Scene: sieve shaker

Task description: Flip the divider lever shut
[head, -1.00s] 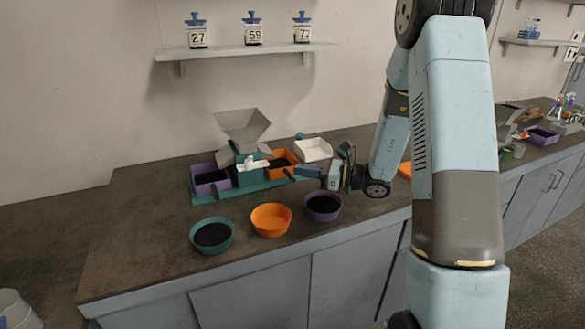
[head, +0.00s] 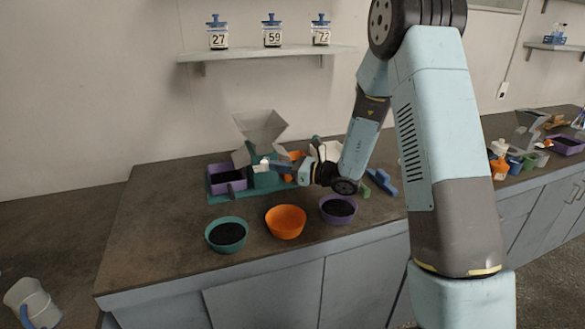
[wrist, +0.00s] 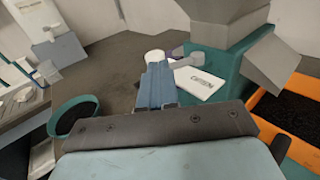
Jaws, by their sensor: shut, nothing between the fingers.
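The divider is a teal body with a grey hopper (head: 260,130) on top, standing on the counter. Its front lever (head: 263,165) has a pale end close to my gripper in the head view. In the wrist view the lever is a grey arm (wrist: 187,62) with a white round knob (wrist: 154,56), beside a white lettered plate (wrist: 200,82). My gripper (head: 277,164) is shut and empty at the divider's front. Its blue fingers (wrist: 157,75) point at the knob, very near it; I cannot tell whether they touch. The lettering is too small to read.
A purple tray (head: 214,183) and an orange tray (wrist: 293,135) flank the divider. Teal (head: 227,246), orange (head: 286,234) and purple (head: 338,220) bowls stand in front. A blue-handled brush (head: 382,182) lies to the right. The counter's left part is clear.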

